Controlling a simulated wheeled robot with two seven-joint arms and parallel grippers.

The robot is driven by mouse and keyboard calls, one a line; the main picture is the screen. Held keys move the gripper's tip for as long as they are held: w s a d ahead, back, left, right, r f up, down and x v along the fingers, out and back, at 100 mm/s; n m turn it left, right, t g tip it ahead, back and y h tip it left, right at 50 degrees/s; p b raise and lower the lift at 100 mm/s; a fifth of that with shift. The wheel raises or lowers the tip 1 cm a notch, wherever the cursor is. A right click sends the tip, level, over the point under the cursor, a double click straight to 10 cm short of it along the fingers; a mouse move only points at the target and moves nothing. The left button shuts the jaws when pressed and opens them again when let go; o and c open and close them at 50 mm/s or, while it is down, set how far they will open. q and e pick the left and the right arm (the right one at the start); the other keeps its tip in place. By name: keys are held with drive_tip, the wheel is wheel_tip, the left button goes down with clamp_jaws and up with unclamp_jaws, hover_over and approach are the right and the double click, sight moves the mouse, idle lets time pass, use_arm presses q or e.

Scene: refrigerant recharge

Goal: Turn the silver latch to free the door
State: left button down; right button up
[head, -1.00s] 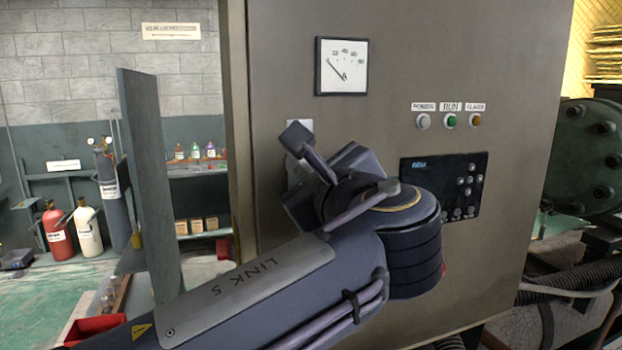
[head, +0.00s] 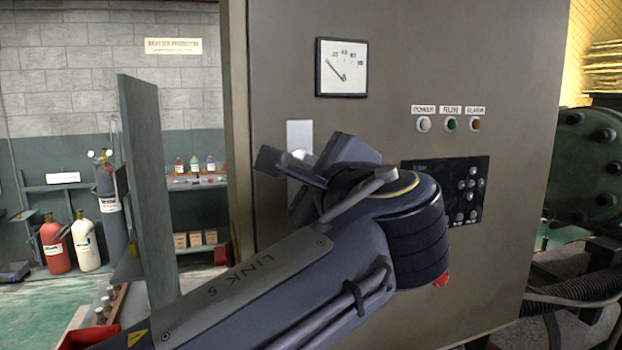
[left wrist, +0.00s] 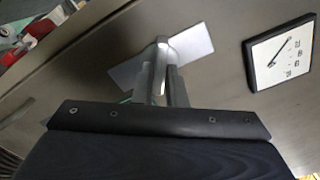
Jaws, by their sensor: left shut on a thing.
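The silver latch (left wrist: 162,48) sits on a pale rectangular plate (left wrist: 196,44) on the cabinet door (head: 420,70). In the head view the plate (head: 299,134) shows above my left gripper (head: 292,166), which covers most of the latch. In the left wrist view my left gripper's fingers (left wrist: 163,84) are closed around the latch handle. The wrist is rolled, so plate and gauge look tilted there. The cabinet door stands flat in its frame. My right gripper is in neither view.
A gauge (head: 342,67), several indicator lamps (head: 451,124) and a dark keypad panel (head: 446,190) are on the door. An open grey panel (head: 142,170) stands left of it. Gas cylinders (head: 57,245) and a bottle shelf (head: 197,182) are behind. A green machine (head: 590,165) is at right.

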use_arm(q)
drive_tip(key=shift+n+b, duration=0.35)
drive_tip(key=shift+n, duration=0.75)
drive_tip(key=shift+n+b, duration=0.3)
drive_tip(key=shift+b, duration=0.05)
drive_tip(key=shift+n+b, duration=0.65)
drive_tip(key=shift+n, duration=0.55)
drive_tip(key=c, duration=1.9)
unclamp_jaws()
drive_tip(key=o, duration=0.4)
drive_tip(key=shift+c, duration=0.2)
drive_tip(key=shift+s, duration=0.1)
